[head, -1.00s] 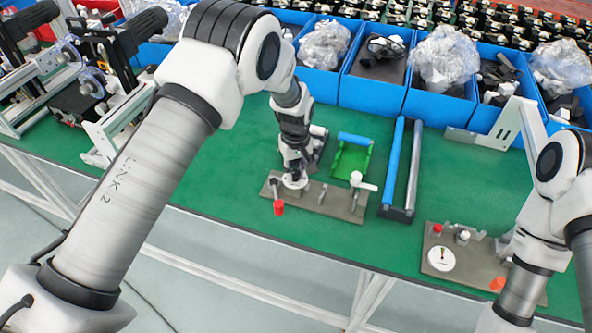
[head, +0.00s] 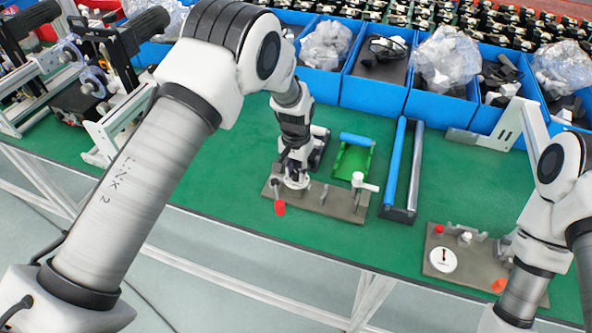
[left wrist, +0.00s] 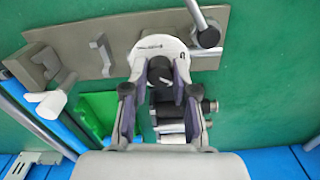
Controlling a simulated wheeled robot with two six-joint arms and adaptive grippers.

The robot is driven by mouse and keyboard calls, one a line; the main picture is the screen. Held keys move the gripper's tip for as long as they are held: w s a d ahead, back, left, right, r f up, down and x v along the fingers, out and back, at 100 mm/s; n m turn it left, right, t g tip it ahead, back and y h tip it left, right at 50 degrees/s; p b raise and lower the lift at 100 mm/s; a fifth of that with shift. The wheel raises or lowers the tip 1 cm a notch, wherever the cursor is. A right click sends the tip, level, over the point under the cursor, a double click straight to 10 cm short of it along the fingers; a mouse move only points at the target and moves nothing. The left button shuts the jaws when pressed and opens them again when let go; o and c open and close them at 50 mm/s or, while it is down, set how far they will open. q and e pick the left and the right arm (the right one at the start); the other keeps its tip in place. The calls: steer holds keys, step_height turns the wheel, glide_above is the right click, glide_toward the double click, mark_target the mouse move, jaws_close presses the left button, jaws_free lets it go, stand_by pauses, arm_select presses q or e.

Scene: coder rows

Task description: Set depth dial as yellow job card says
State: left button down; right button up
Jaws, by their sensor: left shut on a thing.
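My left gripper (head: 297,168) is shut on the dark knob (left wrist: 160,68) of a white dial (left wrist: 152,48). The dial sits at the left end of a grey-brown plate (head: 338,203) on the green table. In the left wrist view the fingers (left wrist: 158,85) straddle the knob and hide part of the dial. Small marks show on the dial face, too small to read. A second white dial (head: 443,260) with a dark pointer sits on another plate at lower right. My right arm is at the right; its gripper does not show clearly. I see no yellow job card.
A lever with a red end (head: 279,209) and a white handle (head: 360,180) flank the gripped dial. A green tray (head: 353,160) and blue and grey rollers (head: 396,165) stand close by. Blue bins (head: 370,92) line the back.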

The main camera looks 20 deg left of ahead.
mark_target(297, 173)
arm_select(q)
steer(key=shift+s+f+m, duration=0.1)
steer(key=shift+f+m, duration=0.1)
steer(key=shift+m, duration=0.4)
steer(key=c, duration=1.1)
jaws_free()
steer(key=shift+o, duration=0.9)
steer(key=shift+w, duration=0.25)
step_height(297, 173, up, 12)
steer(key=shift+f, duration=0.1)
